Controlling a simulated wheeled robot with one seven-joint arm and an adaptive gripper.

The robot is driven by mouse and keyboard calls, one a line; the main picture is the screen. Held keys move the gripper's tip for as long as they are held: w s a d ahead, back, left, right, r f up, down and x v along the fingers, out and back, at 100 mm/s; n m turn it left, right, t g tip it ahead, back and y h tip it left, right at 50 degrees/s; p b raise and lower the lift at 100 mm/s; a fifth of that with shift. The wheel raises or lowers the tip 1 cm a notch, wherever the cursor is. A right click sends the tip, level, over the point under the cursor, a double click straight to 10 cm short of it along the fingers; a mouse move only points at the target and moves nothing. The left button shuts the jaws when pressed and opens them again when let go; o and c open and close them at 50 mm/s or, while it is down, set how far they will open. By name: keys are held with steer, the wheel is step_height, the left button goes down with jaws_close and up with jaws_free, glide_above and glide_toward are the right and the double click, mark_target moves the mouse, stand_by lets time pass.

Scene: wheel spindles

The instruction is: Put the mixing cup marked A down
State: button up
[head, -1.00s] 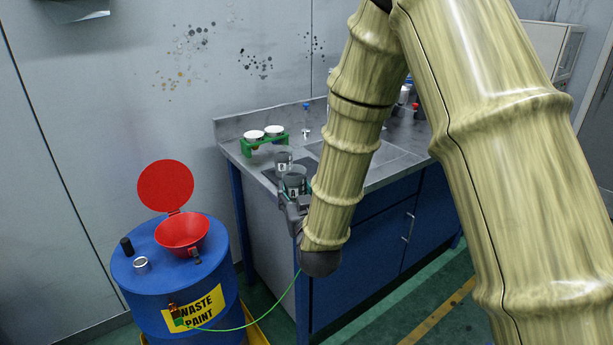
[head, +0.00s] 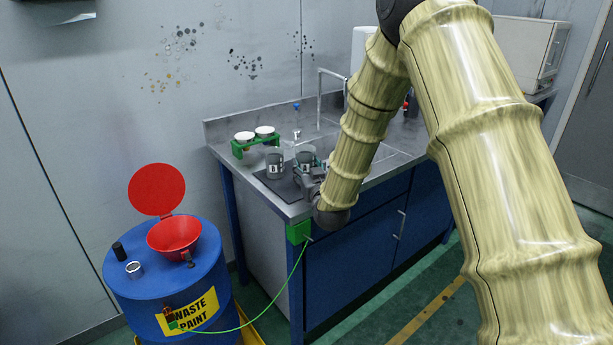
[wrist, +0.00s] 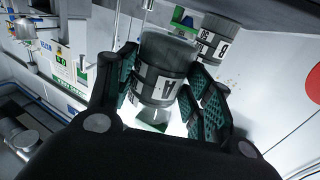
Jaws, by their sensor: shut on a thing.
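The mixing cup marked A (wrist: 160,72) is a grey cylinder with a white label band, held between the two fingers of my gripper (wrist: 166,92) in the wrist view. In the head view this cup (head: 306,156) is partly hidden by my gripper (head: 311,176), just right of a second grey cup (head: 275,163). The second cup stands on a dark mat near the bench's front left corner. It also shows behind the held cup in the wrist view (wrist: 214,40). I cannot tell whether cup A touches the surface.
The metal bench (head: 240,180) has a green rack (head: 254,143) with white-topped containers at the back left, and a sink with a tall tap (head: 320,95). A green box (head: 298,232) with a cable sits at its front corner. A blue waste-paint drum (head: 150,290) with a red funnel stands left.

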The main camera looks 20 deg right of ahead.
steer(key=shift+w+d+f, duration=0.1)
steer(key=shift+w+d, duration=0.2)
steer(key=shift+w, duration=0.1)
steer(key=shift+f+p, duration=0.3)
steer(key=shift+f, duration=1.4)
steer(key=shift+f, duration=0.1)
steer(key=o, duration=1.1)
steer(key=shift+c, duration=0.2)
